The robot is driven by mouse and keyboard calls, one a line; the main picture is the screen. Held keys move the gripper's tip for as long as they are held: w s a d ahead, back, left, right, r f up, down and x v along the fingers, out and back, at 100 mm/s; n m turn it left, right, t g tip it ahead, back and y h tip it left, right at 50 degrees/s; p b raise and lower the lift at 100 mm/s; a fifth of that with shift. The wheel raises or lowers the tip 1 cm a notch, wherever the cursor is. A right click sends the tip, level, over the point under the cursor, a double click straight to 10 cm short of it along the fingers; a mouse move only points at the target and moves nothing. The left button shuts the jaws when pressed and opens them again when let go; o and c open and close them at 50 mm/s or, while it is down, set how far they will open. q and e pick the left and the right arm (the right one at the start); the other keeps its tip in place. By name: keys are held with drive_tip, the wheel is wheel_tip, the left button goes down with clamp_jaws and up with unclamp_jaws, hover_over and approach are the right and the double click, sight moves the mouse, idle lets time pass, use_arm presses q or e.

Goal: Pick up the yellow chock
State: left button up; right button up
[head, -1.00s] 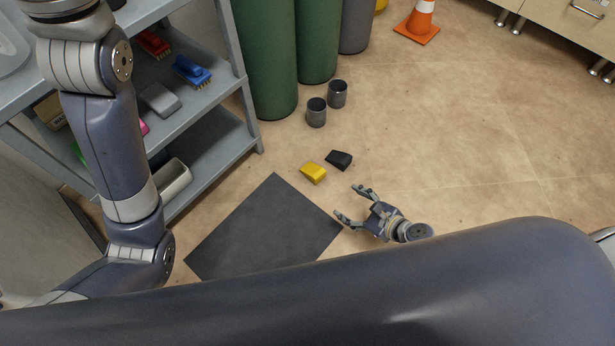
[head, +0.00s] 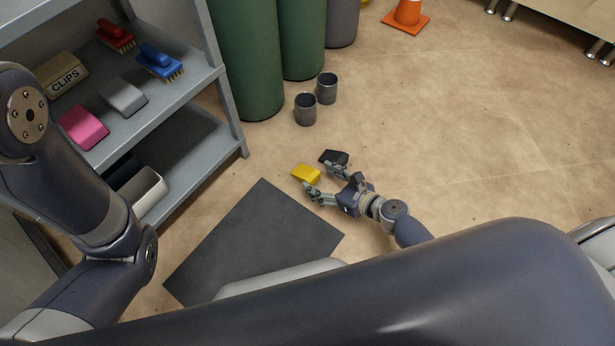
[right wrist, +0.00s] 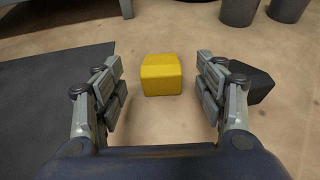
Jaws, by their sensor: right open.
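The yellow chock (head: 306,174) lies on the tan floor, just beyond the dark mat. In the right wrist view the yellow chock (right wrist: 161,75) sits between and slightly ahead of my fingertips, with clear floor on both sides. My right gripper (head: 320,177) is open and empty, low near the floor, with its fingers pointing at the chock. The right gripper (right wrist: 160,83) shows both fingers spread wide in the wrist view. A black chock (head: 334,157) lies close beside the right finger, partly hidden by it. My left arm shows at the left, but its gripper is out of view.
A dark mat (head: 252,240) lies on the floor nearer to me. Two grey cups (head: 305,110) stand beyond the chocks, by green cylinders (head: 248,60). A grey shelf (head: 190,160) with brushes stands at the left. The floor to the right is clear.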

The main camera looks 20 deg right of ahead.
sight(312, 175)
drive_tip(key=b+x, duration=0.1)
drive_tip(key=x, duration=0.1)
drive_tip(key=b+x, duration=0.1)
drive_tip(key=x, duration=0.1)
drive_tip(key=shift+s+d+f, duration=0.1)
drive_tip(key=shift+d+f, duration=0.05)
drive_tip(key=shift+f, duration=0.05)
drive_tip(key=shift+w+a+f, duration=0.1)
drive_tip(key=shift+w+a, duration=0.2)
drive_tip(key=shift+w, duration=0.1)
drive_tip(key=c, duration=1.2)
